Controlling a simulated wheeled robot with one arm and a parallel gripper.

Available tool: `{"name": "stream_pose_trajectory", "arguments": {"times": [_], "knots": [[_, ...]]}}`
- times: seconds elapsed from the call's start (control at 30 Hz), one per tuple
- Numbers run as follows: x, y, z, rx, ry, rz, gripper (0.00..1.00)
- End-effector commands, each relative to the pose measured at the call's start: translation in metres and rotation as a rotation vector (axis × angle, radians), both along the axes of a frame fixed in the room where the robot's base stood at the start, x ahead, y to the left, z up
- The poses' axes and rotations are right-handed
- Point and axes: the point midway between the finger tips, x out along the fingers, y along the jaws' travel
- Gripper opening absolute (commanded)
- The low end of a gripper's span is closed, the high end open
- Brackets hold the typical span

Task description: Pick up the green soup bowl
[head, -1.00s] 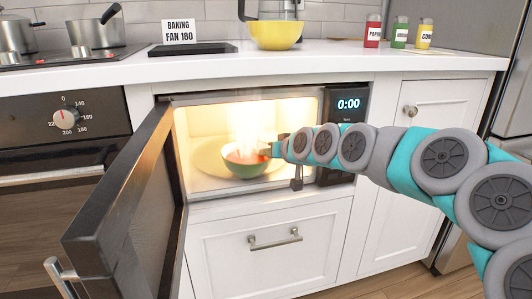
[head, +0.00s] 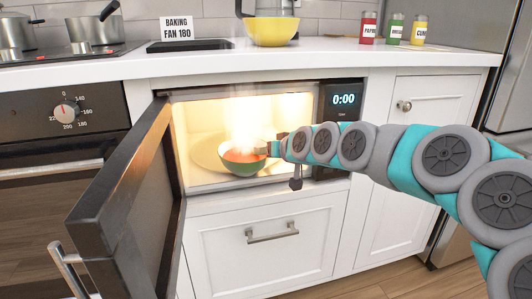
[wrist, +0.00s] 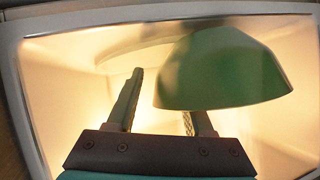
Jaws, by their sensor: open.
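The green soup bowl (head: 241,168), with reddish-orange soup inside and steam above it, stands upright in the lit, open microwave (head: 207,184). In the wrist view the green bowl (wrist: 222,72) fills the upper right. My gripper (head: 269,149) reaches into the microwave at the bowl's right rim. In the wrist view my gripper (wrist: 158,118) is open, with its left finger clear of the bowl. Its right finger is partly hidden by the bowl. I cannot tell whether either finger touches it.
A turntable plate (head: 206,154) lies under the bowl. The microwave door (head: 125,190) stands open on the left. The control panel (head: 343,115) and the opening's right edge are close to my arm. A yellow bowl (head: 270,33) is on the counter above.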

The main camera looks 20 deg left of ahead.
Motion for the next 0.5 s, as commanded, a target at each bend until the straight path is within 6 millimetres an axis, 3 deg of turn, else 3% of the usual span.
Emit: {"name": "stream_pose_trajectory", "arguments": {"times": [0.3, 0.5], "knots": [[-0.001, -0.002, 0.003, 0.002, -0.002, -0.001, 0.54], [-0.014, -0.017, 0.015, 0.003, -0.005, -0.003, 0.54]]}}
